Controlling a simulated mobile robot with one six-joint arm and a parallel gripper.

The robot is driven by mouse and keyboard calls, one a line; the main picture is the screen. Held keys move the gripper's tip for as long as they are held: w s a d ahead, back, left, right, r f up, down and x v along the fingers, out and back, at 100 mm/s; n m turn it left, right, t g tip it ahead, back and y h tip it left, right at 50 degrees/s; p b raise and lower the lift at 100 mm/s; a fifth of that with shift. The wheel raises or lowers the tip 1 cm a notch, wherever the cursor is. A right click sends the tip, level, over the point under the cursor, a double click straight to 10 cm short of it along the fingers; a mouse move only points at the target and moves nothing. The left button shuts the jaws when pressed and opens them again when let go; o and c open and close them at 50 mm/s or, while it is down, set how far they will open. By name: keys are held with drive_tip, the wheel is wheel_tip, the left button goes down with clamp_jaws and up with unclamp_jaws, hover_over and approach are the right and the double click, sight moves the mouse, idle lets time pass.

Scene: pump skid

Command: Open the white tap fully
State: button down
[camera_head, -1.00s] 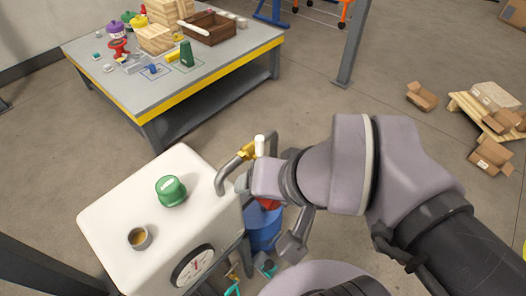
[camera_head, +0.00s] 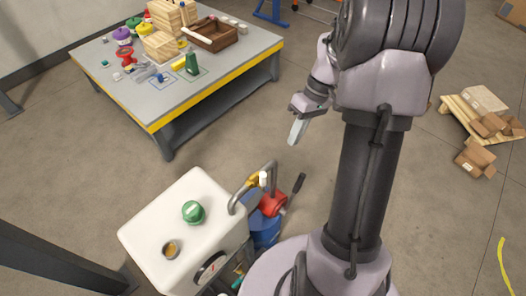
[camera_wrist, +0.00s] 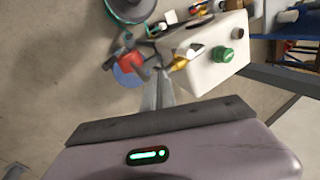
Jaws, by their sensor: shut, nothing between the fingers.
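The white tap handle (camera_head: 263,179) sits on a yellow brass valve (camera_head: 253,179) on a bent grey pipe at the right side of a white tank (camera_head: 160,232). In the wrist view the brass valve (camera_wrist: 180,63) shows beside the white tank (camera_wrist: 215,70), and the white handle is too small there to judge its angle. My gripper (camera_head: 296,132) is raised, above and to the right of the tap in the picture, and clear of it. Its fingers are together and empty, and they also show in the wrist view (camera_wrist: 158,92).
A green knob (camera_head: 193,212) and a small cup-like port (camera_head: 171,249) are on the tank's top. A red part with a dark lever (camera_head: 294,190) sits over a blue drum (camera_head: 263,228) beside the pipe. A cluttered workbench (camera_head: 165,115) stands behind.

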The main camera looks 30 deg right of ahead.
sight(261, 180)
drive_tip(key=s+a+f+b, duration=0.1)
drive_tip(key=a+f+b, duration=0.1)
drive_tip(key=a+f, duration=0.5)
drive_tip(key=shift+x, duration=1.2)
